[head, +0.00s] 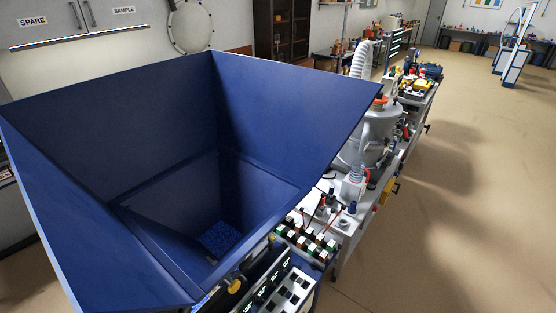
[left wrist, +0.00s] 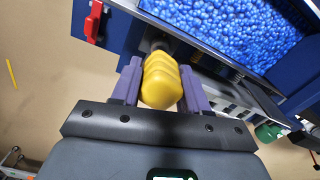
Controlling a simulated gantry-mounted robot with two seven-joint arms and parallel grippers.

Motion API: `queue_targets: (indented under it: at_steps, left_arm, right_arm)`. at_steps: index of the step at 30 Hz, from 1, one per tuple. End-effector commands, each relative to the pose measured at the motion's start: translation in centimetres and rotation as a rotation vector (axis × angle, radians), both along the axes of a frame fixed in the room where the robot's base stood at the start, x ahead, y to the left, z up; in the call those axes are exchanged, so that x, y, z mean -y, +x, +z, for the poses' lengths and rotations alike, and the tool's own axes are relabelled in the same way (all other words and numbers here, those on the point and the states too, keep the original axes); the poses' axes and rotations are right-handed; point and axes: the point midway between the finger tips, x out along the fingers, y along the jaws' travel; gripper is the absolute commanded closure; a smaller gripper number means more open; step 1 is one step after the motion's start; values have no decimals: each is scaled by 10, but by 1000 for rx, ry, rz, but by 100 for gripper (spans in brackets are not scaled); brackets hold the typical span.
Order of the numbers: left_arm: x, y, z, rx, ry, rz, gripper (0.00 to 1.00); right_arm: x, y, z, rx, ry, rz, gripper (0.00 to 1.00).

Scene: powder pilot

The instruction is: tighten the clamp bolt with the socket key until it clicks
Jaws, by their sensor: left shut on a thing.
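In the left wrist view my left gripper (left wrist: 161,76) has its two purple fingers shut on a ridged yellow handle (left wrist: 160,88), which looks like the socket key's grip. A short dark shaft (left wrist: 158,44) shows beyond the handle, towards the blue machine. The clamp bolt cannot be made out; the handle and the machine's edge hide the far end, so I cannot tell whether the key sits on it. A small yellow piece (head: 236,286) shows beside the hopper in the head view and may be the same handle. My right gripper is in neither view.
A large blue hopper (head: 290,85) fills the head view's left, with blue pellets (head: 220,239) at its bottom. A tray of blue pellets (left wrist: 235,30) and a red latch (left wrist: 93,22) show in the left wrist view. Open floor (head: 450,200) lies right.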

Motion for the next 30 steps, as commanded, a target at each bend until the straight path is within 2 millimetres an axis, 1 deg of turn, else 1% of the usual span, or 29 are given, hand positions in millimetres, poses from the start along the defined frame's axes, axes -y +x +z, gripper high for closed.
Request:
queue_targets:
  at_steps: [1,2,7,8,16,20,23,30]
  left_arm:
    - [1,0,0,0,-1,-2,100]
    - [1,0,0,0,-1,-1,54]
    - [0,0,0,0,0,1,28]
    - [0,0,0,0,0,1,26]
    - [0,-1,0,-1,0,3,26]
    - [0,0,7,0,0,3,26]
    - [0,1,19,1,1,3,26]
    - [0,1,61,3,1,1,26]
  right_arm:
    - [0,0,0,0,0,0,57]
    - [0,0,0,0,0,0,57]
    - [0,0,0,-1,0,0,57]
    - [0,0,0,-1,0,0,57]
    - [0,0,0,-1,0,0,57]
    - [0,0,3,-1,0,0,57]
    - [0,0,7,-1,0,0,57]
    - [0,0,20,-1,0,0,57]
